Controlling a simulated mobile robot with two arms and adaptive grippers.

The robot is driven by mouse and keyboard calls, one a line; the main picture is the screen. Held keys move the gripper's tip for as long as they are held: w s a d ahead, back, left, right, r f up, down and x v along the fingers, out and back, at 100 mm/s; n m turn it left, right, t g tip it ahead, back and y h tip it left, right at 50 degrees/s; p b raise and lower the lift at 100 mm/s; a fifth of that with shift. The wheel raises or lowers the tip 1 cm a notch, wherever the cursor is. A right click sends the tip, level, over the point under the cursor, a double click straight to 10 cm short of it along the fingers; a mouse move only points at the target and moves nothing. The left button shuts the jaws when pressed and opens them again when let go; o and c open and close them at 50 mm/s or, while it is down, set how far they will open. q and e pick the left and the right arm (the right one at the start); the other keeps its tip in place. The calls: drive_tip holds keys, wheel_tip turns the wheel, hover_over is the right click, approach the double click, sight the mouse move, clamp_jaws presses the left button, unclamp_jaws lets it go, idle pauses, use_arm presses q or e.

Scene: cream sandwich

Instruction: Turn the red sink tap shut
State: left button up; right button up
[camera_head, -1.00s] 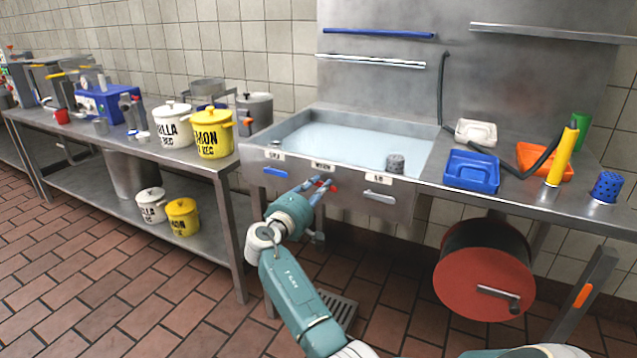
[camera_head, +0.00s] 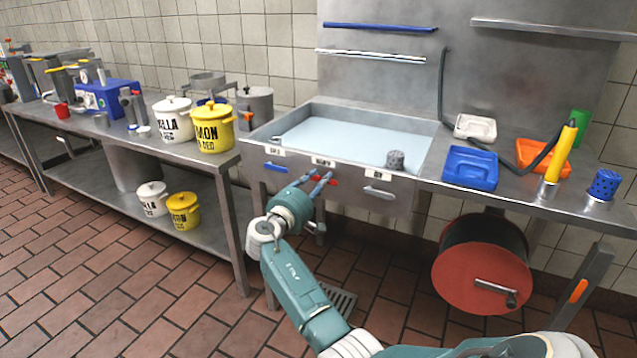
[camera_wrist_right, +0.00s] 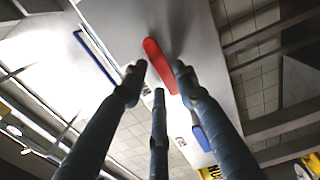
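The red tap handle (camera_head: 333,182) is on the front panel of the steel sink (camera_head: 300,120), between a blue handle and a grey one. It shows in the right wrist view as a red lever (camera_wrist_right: 160,66). My right gripper (camera_head: 324,177) is at the red handle and partly covers it. In the right wrist view its fingers (camera_wrist_right: 158,74) are spread, with the lever lying between the two outer fingertips. I cannot tell whether a finger touches it. My left gripper is not in view.
The blue handle (camera_head: 276,167) is left of the red one and the grey handle (camera_head: 380,192) is right. A red hose reel (camera_head: 482,265) hangs under the counter at right. A table with pots (camera_head: 213,130) stands at left.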

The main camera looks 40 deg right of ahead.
drive_tip(key=shift+o, duration=0.5)
drive_tip(key=shift+a+f, duration=0.1)
drive_tip(key=v, duration=1.1)
drive_tip(key=shift+s+a, duration=0.15)
drive_tip(key=shift+a, duration=0.25)
